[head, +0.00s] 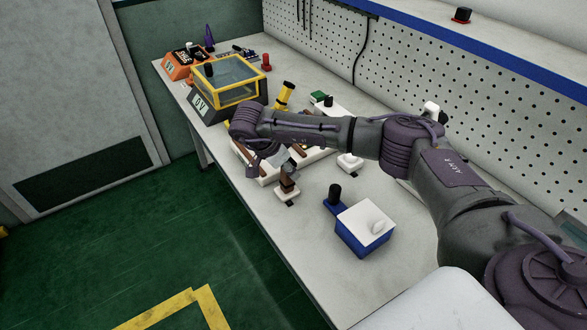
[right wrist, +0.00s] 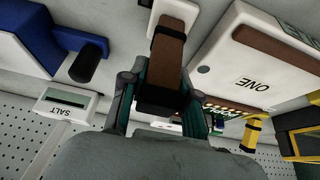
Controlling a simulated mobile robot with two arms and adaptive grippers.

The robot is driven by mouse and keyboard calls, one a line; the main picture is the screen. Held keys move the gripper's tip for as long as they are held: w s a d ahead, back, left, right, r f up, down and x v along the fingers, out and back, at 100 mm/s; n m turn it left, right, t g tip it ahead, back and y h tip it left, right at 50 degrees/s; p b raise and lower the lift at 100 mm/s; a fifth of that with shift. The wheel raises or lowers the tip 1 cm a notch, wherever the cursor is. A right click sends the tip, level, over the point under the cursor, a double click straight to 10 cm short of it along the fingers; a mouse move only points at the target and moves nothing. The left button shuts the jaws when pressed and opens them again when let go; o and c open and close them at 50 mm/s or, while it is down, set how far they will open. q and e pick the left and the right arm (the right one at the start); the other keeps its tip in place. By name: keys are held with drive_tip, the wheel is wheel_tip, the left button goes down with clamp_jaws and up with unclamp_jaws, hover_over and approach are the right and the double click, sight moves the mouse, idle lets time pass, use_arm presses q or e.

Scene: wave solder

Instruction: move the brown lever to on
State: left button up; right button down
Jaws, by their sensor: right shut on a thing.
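The brown lever (head: 288,186) stands on a small white base near the table's front edge, in the middle of the head view. In the right wrist view the lever (right wrist: 171,42) rises from its white base between my two fingers. My right gripper (right wrist: 158,105) is shut on the lever's end. In the head view my right gripper (head: 277,163) reaches down at the lever, partly hidden by its own wrist. I cannot read any on or off mark by the lever. My left gripper is not in view.
A blue-and-white box (head: 365,226) with a black knob stands nearer on the table (head: 320,272). A white unit marked ONE (right wrist: 252,62) lies close beside the lever. A yellow-framed box (head: 231,83) stands beyond. A pegboard (head: 470,80) backs the table.

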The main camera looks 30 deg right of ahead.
drive_tip(key=shift+a+h+b, duration=0.3)
drive_tip(key=shift+a+h, duration=0.25)
drive_tip(key=shift+h, duration=0.25)
drive_tip(key=c, duration=0.8)
unclamp_jaws()
drive_tip(key=shift+c, duration=0.2)
drive_tip(key=shift+a+r, duration=0.1)
drive_tip(key=shift+r, duration=0.05)
drive_tip(key=v, duration=1.1)
drive_tip(key=shift+a+r, duration=0.3)
drive_tip(key=shift+s, duration=0.1)
